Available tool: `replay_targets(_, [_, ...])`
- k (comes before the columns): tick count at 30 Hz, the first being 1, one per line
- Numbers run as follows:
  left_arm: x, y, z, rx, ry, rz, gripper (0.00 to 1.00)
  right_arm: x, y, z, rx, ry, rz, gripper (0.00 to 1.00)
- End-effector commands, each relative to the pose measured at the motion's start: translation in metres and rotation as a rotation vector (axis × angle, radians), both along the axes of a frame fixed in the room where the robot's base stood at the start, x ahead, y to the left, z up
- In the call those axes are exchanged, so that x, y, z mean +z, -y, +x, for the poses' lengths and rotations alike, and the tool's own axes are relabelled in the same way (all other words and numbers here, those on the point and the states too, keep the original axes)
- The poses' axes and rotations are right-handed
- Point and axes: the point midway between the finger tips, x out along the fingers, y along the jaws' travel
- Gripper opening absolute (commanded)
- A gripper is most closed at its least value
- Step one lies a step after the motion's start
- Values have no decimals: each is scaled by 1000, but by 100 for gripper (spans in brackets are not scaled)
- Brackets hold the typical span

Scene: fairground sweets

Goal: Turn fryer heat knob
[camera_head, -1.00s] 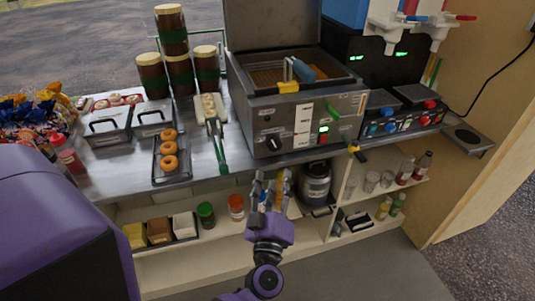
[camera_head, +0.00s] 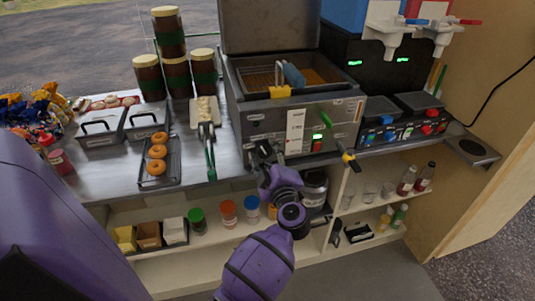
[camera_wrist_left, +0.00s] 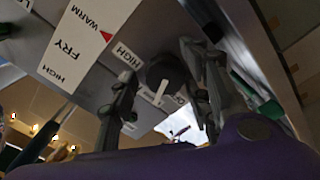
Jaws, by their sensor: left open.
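The fryer (camera_head: 345,112) stands on the counter, with its basket and lit green display on view. Its black heat knob (camera_wrist_left: 167,73) shows in the left wrist view, with a white pointer slanting down the picture. HIGH, FRY and WARM labels on the panel appear upside down there. My left gripper (camera_head: 265,156) is open at the lower left of the fryer front. In the left wrist view its two fingers (camera_wrist_left: 160,95) stand on either side of the knob, apart from it as far as I can tell. In the head view the gripper mostly hides the knob. My right gripper is not in view.
A yellow-tipped handle (camera_head: 348,160) sticks out at the fryer's lower right. Green-handled tongs (camera_head: 210,160) and a donut tray (camera_head: 174,172) lie left of the gripper. The counter's front edge and a shelf with jars are below.

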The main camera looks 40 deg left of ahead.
Motion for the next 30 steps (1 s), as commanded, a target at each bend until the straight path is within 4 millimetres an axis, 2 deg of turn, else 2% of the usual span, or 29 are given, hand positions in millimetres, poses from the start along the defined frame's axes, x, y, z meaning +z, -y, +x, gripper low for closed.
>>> replay_targets(8, [0, -1, 1, -1, 0, 0, 43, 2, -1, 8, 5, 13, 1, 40])
replay_targets(17, [0, -1, 1, -2, 1, 0, 4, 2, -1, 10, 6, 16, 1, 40])
replay_targets(30, [2, 0, 2, -4, 10, -4, 3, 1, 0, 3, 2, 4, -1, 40])
